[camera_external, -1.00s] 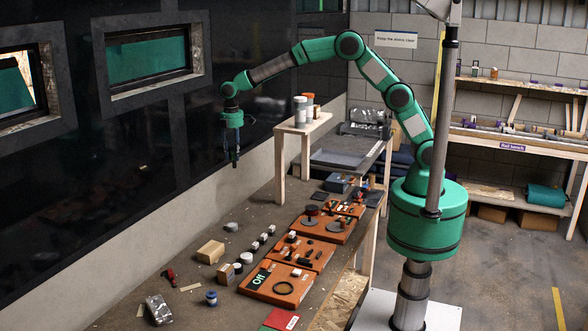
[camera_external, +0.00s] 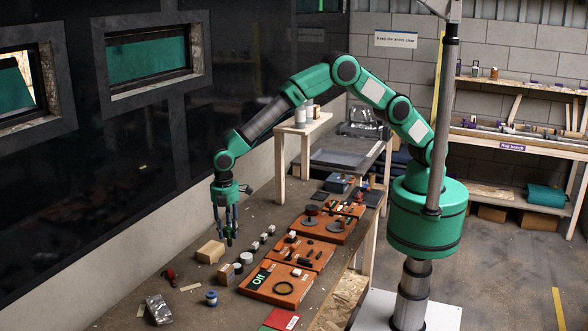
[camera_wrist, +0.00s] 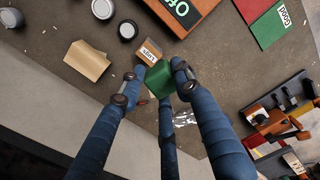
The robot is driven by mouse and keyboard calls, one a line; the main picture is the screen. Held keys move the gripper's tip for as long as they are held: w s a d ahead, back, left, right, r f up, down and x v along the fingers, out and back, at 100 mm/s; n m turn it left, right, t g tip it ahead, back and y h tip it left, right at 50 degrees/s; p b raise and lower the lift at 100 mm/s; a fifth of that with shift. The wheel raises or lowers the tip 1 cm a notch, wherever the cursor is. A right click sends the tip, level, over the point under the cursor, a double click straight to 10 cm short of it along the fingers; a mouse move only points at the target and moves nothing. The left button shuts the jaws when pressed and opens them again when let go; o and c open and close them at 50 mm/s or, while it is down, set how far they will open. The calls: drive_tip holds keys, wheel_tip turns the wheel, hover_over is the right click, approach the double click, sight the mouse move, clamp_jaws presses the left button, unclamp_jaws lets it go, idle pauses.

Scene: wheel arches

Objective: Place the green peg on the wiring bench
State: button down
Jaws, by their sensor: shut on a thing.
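My gripper (camera_external: 228,232) points down, low over the left part of the long brown bench (camera_external: 255,215). It is shut on a green peg (camera_wrist: 160,82), which sits between the blue fingers in the wrist view. The peg shows as a small dark green piece between the fingertips in the external view (camera_external: 229,239). I cannot tell whether the peg's lower end touches the bench top. No label that reads as wiring is legible on this bench.
A tan block (camera_external: 210,252) lies just left of my gripper, and small round pieces (camera_external: 246,257) lie to the right. Orange boards with parts (camera_external: 280,282) line the right edge. A red-handled tool (camera_external: 170,275) lies in front. A back shelf reads "Rail bench" (camera_external: 512,147).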

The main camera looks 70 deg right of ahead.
drive_tip(key=n, duration=0.2)
hover_over(251, 315)
wheel_tip(251, 315, down, 8)
drive_tip(key=shift+w+f, duration=0.1)
drive_tip(key=shift+f, duration=0.05)
drive_tip(key=shift+f+p, duration=0.5)
drive_tip(key=shift+f, duration=2.4)
drive_tip(key=shift+f, duration=2.1)
drive_tip(key=shift+f, duration=0.2)
drive_tip(key=c, duration=1.3)
unclamp_jaws()
drive_tip(key=shift+o, duration=0.2)
